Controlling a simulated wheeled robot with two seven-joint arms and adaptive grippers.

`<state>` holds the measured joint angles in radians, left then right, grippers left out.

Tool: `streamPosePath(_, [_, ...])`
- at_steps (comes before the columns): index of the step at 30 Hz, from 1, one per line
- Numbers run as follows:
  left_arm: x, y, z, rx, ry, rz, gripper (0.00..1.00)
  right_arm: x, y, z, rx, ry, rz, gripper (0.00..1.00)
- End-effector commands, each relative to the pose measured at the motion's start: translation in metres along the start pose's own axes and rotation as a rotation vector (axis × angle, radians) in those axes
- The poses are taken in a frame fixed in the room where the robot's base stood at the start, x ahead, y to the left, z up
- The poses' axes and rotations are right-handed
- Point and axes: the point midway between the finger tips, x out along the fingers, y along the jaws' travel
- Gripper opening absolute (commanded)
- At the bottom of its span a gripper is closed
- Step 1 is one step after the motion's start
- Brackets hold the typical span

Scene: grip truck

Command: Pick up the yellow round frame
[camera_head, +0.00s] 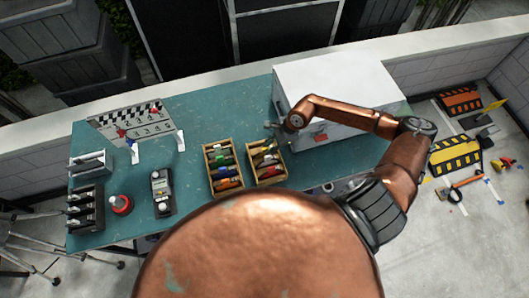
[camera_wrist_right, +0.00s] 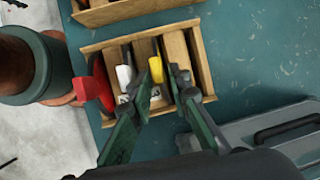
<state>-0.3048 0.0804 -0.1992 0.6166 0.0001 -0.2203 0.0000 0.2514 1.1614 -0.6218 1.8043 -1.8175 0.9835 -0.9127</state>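A yellow item with a curved edge (camera_wrist_right: 156,68) stands in a slot of a wooden crate (camera_wrist_right: 204,62) in the right wrist view; its full round shape is not visible. A white item (camera_wrist_right: 124,76) and a red one (camera_wrist_right: 100,85) stand to its left. My right gripper (camera_wrist_right: 163,78) is open over the crate, its fingertips apart. The yellow item shows between them, close to the left fingertip; I cannot tell whether they touch. In the head view my right gripper (camera_head: 274,128) is small, just above the right-hand crate (camera_head: 285,176). My left gripper is out of view.
A second wooden crate (camera_head: 241,188) with coloured items stands left of the first. A large white box (camera_head: 335,85) stands close to my right arm. A black device (camera_head: 162,192), a red-based item (camera_head: 121,204) and racks (camera_head: 85,208) are at the left of the teal table (camera_head: 190,125).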

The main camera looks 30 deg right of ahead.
Motion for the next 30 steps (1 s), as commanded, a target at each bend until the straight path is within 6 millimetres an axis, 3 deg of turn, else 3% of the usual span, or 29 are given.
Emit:
streamPosePath(3, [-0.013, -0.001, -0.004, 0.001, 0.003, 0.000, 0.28, 0.015, 0.000, 0.006, 0.001, -0.005, 0.001, 0.17])
streamPosePath(9, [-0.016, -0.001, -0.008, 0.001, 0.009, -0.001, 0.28, 0.035, -0.001, 0.005, -0.001, -0.004, -0.001, 0.17])
streamPosePath(16, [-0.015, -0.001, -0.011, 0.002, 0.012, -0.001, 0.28, 0.036, -0.001, 0.004, -0.003, -0.004, -0.001, 0.17])
streamPosePath(23, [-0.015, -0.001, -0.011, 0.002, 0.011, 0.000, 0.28, 0.036, -0.001, 0.005, -0.002, -0.004, 0.000, 0.01])
streamPosePath(30, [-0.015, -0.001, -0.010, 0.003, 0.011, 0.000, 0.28, 0.036, -0.001, 0.005, -0.002, -0.004, -0.001, 0.00])
